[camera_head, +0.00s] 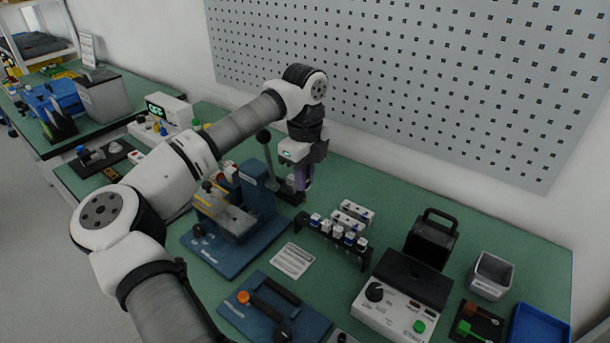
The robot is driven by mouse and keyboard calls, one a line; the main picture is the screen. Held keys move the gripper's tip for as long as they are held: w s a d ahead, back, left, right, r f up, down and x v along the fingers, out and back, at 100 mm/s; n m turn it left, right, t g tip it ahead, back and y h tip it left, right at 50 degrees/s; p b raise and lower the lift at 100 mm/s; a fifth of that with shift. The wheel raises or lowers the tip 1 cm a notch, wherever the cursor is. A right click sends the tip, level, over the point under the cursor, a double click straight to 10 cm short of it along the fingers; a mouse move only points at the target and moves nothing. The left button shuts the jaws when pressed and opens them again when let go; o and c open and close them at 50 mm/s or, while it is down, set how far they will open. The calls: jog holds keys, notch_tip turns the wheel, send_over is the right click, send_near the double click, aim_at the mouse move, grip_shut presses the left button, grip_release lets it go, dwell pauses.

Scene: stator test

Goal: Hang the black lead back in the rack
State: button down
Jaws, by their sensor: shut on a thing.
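My gripper (302,192) points down over the bench behind the blue lever press. It is shut on a small dark thing between its fingers. The thing is too small and too covered to say for sure that it is the black lead. I cannot clearly make out a black lead anywhere else. A low black rack (366,258) stands just right of and in front of my gripper. It holds several pieces with white and blue tops, and a whitish block shows behind them. I cannot tell whether it is the rack for the leads.
The blue lever press (262,207) stands left of and close to my gripper. A white control box (395,312), a black handled bin (432,240), a grey bin (491,275) and a blue tray (541,328) stand to the right. A pegboard (430,80) rises behind.

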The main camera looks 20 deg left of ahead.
aim_at(305, 201)
jog(key=shift+f+b, duration=1.05)
jog(key=shift+f, duration=1.1)
jog(key=shift+r, duration=0.25)
jog(key=shift+f, duration=0.1)
jog(key=shift+f+b, duration=0.8)
jog(key=shift+b, duration=0.25)
jog(key=shift+f+b, duration=0.75)
jog(key=shift+f, duration=0.2)
jog(key=shift+f+b, duration=0.8)
jog(key=shift+f, duration=0.15)
